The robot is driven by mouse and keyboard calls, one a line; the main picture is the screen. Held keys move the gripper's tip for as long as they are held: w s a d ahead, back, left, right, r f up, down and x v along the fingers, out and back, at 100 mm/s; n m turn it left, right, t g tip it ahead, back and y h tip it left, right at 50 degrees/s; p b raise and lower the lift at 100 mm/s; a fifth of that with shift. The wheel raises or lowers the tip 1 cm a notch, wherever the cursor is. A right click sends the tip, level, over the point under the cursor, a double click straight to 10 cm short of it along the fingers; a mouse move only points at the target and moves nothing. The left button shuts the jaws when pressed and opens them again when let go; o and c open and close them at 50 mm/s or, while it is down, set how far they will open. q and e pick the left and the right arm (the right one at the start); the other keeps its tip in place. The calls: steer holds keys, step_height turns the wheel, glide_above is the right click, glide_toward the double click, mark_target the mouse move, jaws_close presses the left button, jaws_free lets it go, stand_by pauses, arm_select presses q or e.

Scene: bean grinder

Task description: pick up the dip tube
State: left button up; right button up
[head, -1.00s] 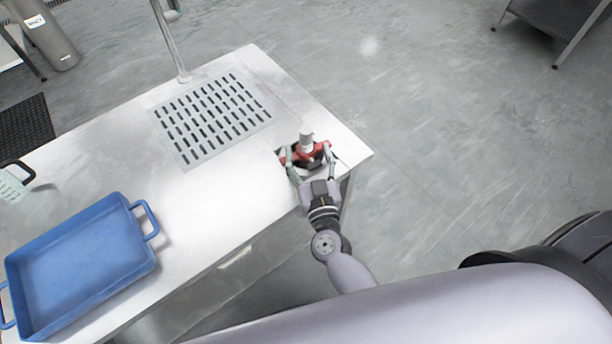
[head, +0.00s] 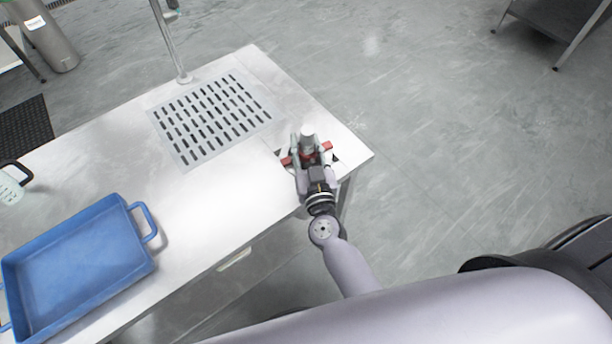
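A small pale grey upright cylinder, which I take to be the dip tube (head: 308,131), stands at the right end of the steel table in the head view. A red piece (head: 286,160) shows around its lower part and sticks out on both sides of my fingers; I cannot tell whether the two are joined. My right gripper (head: 311,148) reaches it from the near side, with its fingers closed in on both sides of the cylinder. The gripper hides much of the lower part. My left gripper is not in view.
A blue tray (head: 133,200) with handles lies at the table's left. A slotted drain plate (head: 180,157) and a thin upright pipe (head: 168,45) are behind. A clear container (head: 10,190) is at the left edge. The table's middle is clear; its right edge is close to my gripper.

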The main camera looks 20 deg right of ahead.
jaws_close()
stand_by(0.4)
steer(key=shift+r, duration=0.1)
